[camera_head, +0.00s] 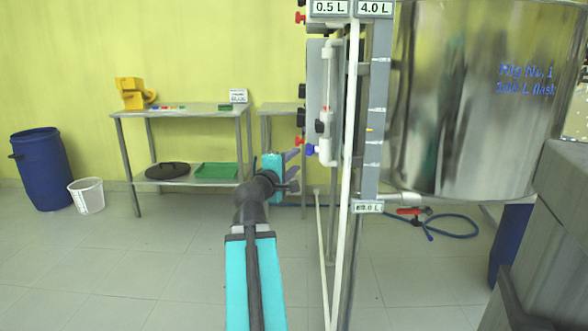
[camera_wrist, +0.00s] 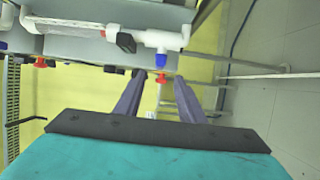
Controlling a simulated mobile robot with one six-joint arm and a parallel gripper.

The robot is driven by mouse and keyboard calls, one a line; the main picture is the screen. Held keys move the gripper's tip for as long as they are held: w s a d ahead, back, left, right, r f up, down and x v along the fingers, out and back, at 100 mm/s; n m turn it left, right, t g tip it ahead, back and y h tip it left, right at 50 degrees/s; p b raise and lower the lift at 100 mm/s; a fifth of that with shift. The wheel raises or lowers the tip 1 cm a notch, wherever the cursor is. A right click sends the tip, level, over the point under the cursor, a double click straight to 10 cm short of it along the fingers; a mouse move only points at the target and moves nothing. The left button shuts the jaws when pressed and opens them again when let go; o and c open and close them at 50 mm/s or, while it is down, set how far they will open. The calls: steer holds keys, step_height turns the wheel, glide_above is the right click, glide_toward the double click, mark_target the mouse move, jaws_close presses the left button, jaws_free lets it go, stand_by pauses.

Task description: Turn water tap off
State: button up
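A small blue tap (camera_head: 310,150) sits at the lower end of the white piping on the upright panel, and it also shows in the wrist view (camera_wrist: 160,59). A red tap (camera_head: 300,141) is close beside it; in the wrist view a red tap (camera_wrist: 161,77) shows just below the blue one. No label marks which is the water tap. My gripper (camera_head: 294,170) is left of and slightly below the blue tap. In the wrist view its purple fingers (camera_wrist: 159,76) are apart, with the red tap seen between their tips. I see nothing held, and contact cannot be told.
A large shiny vessel (camera_head: 470,100) stands right of the panel, with a red-handled valve (camera_head: 410,211) and blue hose (camera_head: 455,222) below. White vertical pipes (camera_head: 345,200) run to the floor close to my arm.

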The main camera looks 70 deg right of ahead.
steer(key=shift+a+f+b, duration=0.1)
steer(key=shift+a+b, duration=0.35)
steer(key=shift+b, duration=0.6)
